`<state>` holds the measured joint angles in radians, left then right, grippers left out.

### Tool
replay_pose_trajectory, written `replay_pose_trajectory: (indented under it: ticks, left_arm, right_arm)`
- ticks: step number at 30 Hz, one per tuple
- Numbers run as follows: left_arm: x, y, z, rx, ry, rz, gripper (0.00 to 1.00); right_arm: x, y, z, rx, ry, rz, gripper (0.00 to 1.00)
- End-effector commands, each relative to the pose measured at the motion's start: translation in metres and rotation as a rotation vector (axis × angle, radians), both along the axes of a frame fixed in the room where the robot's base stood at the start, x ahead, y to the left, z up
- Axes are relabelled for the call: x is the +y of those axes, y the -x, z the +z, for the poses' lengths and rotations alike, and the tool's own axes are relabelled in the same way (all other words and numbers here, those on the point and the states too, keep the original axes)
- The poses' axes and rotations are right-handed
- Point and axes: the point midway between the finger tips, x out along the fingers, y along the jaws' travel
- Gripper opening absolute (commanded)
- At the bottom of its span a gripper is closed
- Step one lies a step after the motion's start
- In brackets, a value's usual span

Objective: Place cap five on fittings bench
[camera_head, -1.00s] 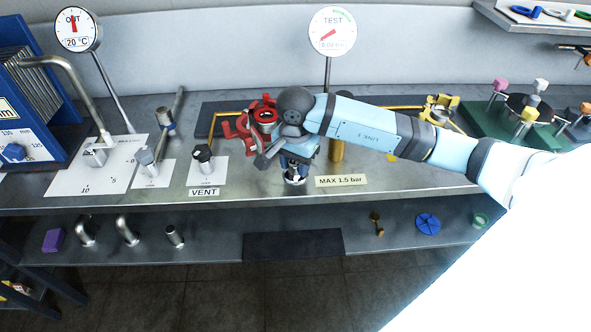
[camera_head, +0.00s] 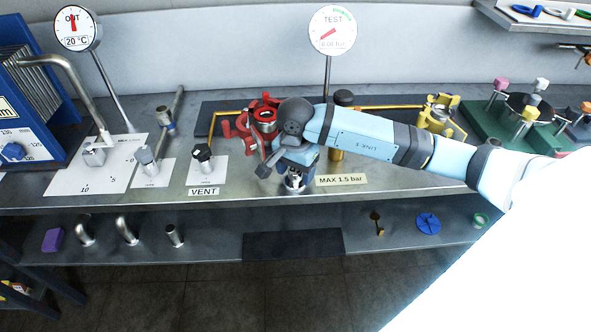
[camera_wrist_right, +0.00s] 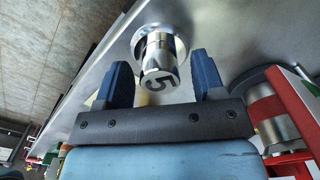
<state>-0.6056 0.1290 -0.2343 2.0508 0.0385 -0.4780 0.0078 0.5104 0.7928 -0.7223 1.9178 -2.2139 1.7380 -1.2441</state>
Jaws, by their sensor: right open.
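Cap five (camera_wrist_right: 158,70) is a shiny metal cylinder with a wider round flange and a dark "5" on its end. In the head view the cap (camera_head: 295,181) stands on the front part of the steel bench (camera_head: 420,180), just below my right gripper (camera_head: 293,172). In the right wrist view my right gripper (camera_wrist_right: 162,82) is open. Its two blue fingers stand on either side of the cap, with gaps visible between cap and fingers. My wrist hides part of the bench behind the cap. My left gripper is not in view.
A red clamp fitting (camera_head: 262,122) stands close behind and left of the gripper. A "MAX 1.5 bar" label (camera_head: 341,181) lies to the right. The VENT valve (camera_head: 203,158) is at left. A lower shelf (camera_head: 205,245) holds pipe elbows and small parts.

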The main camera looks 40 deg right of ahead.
Motion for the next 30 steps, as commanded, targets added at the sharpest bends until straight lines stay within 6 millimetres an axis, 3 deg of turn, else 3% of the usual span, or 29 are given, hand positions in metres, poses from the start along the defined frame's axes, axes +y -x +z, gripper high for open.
replay_pose_trajectory:
  ticks: [5, 15, 23, 26, 29, 30]
  left_arm:
    - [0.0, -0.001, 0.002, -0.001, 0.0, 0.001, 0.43]
    - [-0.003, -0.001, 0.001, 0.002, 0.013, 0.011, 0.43]
    - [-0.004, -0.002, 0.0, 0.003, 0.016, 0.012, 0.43]
    - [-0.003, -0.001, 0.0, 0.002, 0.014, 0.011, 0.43]
    - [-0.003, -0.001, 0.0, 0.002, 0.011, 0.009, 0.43]
    - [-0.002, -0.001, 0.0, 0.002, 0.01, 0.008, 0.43]
  right_arm:
    - [0.0, -0.001, 0.023, -0.005, 0.0, 0.001, 0.63]
    - [0.0, -0.001, 0.095, -0.004, 0.0, 0.0, 0.63]
    - [0.004, 0.001, 0.118, 0.004, -0.019, -0.001, 0.63]
    - [0.032, 0.011, 0.104, 0.044, -0.146, -0.011, 0.63]
    - [0.09, 0.034, 0.083, 0.149, -0.431, -0.073, 0.63]
    - [0.118, 0.047, 0.079, 0.216, -0.581, -0.126, 0.63]
